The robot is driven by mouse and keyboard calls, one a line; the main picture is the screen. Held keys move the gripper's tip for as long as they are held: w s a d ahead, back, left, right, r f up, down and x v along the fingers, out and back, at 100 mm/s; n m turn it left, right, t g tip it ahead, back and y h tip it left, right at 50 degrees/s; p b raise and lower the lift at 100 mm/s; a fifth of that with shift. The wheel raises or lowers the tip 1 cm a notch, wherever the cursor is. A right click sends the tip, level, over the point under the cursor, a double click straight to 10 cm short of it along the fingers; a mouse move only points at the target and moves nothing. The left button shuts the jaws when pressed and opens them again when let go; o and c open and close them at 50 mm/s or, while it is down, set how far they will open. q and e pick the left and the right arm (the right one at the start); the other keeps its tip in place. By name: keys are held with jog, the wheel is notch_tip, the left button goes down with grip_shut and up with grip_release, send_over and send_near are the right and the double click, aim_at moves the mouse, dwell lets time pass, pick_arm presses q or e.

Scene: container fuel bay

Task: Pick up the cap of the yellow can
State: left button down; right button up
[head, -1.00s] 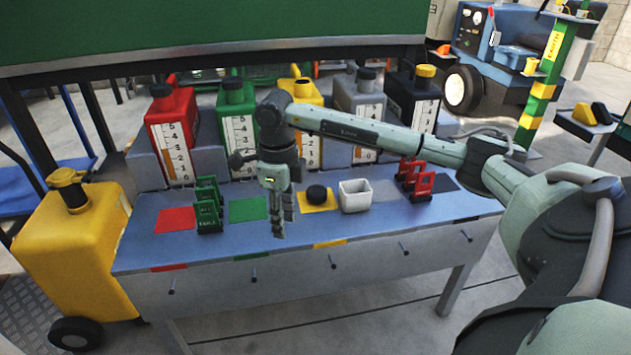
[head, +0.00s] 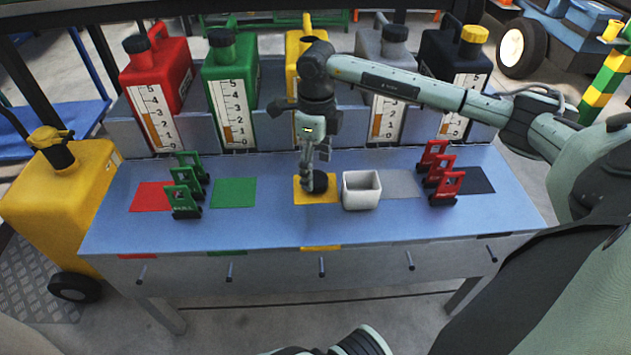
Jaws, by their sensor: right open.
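The yellow can (head: 293,62) stands in the back row, largely hidden behind my right arm. A round black cap (head: 320,182) lies on the yellow square (head: 317,197) on the blue bench, apart from the can. My right gripper (head: 310,186) points down at the cap, with its open fingers at the cap's left side. I cannot tell whether they touch it. My left gripper is not in view.
A white open box (head: 361,190) stands close to the right of the cap. Green tags (head: 184,192) stand to the left and red tags (head: 446,188) to the right on the bench (head: 280,222). Red (head: 156,70), green, grey and black cans line the back.

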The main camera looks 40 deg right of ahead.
aim_at(315, 178)
notch_tip(315, 178, down, 4)
jog(key=shift+w+r, duration=0.1)
jog(key=shift+c, duration=0.5)
jog(key=c, duration=1)
jog(key=shift+o, duration=0.2)
